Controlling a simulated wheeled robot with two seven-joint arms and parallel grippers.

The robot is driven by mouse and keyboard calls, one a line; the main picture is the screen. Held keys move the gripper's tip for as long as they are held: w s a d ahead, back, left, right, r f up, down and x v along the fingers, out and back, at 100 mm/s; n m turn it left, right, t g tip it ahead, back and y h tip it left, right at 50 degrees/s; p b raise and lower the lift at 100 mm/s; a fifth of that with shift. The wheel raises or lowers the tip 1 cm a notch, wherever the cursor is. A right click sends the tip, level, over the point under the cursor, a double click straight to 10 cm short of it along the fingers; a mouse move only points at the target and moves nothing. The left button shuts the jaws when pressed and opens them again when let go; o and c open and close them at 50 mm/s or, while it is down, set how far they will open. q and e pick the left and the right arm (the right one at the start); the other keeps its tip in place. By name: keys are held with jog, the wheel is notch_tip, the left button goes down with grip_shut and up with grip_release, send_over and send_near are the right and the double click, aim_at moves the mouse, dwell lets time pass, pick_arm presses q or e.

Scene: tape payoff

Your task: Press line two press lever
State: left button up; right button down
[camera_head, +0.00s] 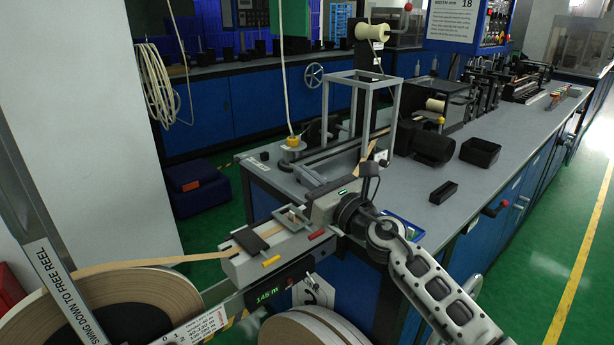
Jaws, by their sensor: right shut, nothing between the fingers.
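My right arm comes in from the lower right. Its gripper (298,214) is shut and empty, over the right end of a pale box-shaped tape unit (243,268). The fingertips are small here and blend with a grey frame on the unit. The unit has a dark pad (250,241) on top, a yellow-tipped handle (271,261) and a red-tipped handle (316,234) on its front side, just below my gripper. I cannot tell which handle is the line two press lever, or whether my gripper touches either. My left gripper is not in view.
A large tape reel (105,305) feeds tan tape to the unit from the left. A green display (268,296) reads 145 m below it. A grey post labelled "swing down to free reel" (62,285) stands at left.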

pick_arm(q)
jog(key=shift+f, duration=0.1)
pick_arm(e)
jog(key=shift+f, duration=0.1)
